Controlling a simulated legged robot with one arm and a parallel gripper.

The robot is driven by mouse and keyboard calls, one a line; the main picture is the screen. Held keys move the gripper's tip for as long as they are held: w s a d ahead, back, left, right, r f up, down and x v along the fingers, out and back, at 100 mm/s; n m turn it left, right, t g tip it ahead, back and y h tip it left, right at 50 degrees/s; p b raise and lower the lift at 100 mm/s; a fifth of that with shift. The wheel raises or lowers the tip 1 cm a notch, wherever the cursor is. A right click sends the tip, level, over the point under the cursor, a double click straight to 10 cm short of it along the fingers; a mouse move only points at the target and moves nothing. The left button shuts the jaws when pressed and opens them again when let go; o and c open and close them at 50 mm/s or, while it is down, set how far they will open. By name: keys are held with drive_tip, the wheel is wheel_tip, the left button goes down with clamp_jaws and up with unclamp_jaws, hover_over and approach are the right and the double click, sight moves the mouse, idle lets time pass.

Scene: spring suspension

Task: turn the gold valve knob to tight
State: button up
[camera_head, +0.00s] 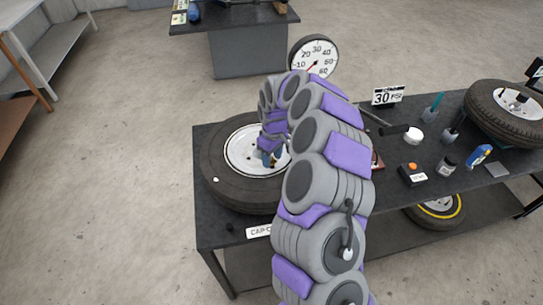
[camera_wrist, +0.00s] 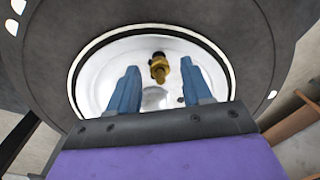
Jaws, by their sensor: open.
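The gold valve knob (camera_wrist: 159,68) sits on the white wheel hub (camera_wrist: 105,72), just beyond my fingertips in the wrist view. A darker part shows at its far end. My gripper (camera_wrist: 163,82) is open, with one blue finger on each side of the knob's line; I cannot tell whether the fingertips reach around it. In the head view my gripper (camera_head: 270,160) is over the hub of the tire (camera_head: 215,185) that lies flat on the dark table's left end. My arm hides part of the tire there.
A dial gauge (camera_head: 315,58) stands behind the table, and a "30 PSI" sign (camera_head: 388,95) stands on it. Small bottles, tools and a black box (camera_head: 412,175) lie to the right, with another tire (camera_head: 505,112) beyond. The floor left of the table is clear.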

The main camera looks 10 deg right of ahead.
drive_tip(key=shift+r, duration=0.15)
wheel_tip(320, 180, up, 17)
drive_tip(key=p, duration=0.2)
drive_tip(key=shift+w+d, duration=0.25)
drive_tip(key=f+n+b, duration=0.1)
drive_tip(key=f+b, duration=0.3)
drive_tip(key=f, duration=0.1)
drive_tip(key=f+n+b, duration=0.1)
drive_tip(key=f+b, duration=0.3)
drive_tip(key=f, duration=0.2)
drive_tip(key=f+n+b, duration=0.1)
drive_tip(key=f+b, duration=0.2)
drive_tip(key=f, duration=0.3)
drive_tip(key=shift+s+a+f+b, duration=0.15)
drive_tip(key=shift+s+a+b, duration=0.15)
drive_tip(key=shift+b, duration=0.1)
idle(0.3)
clamp_jaws()
idle(0.5)
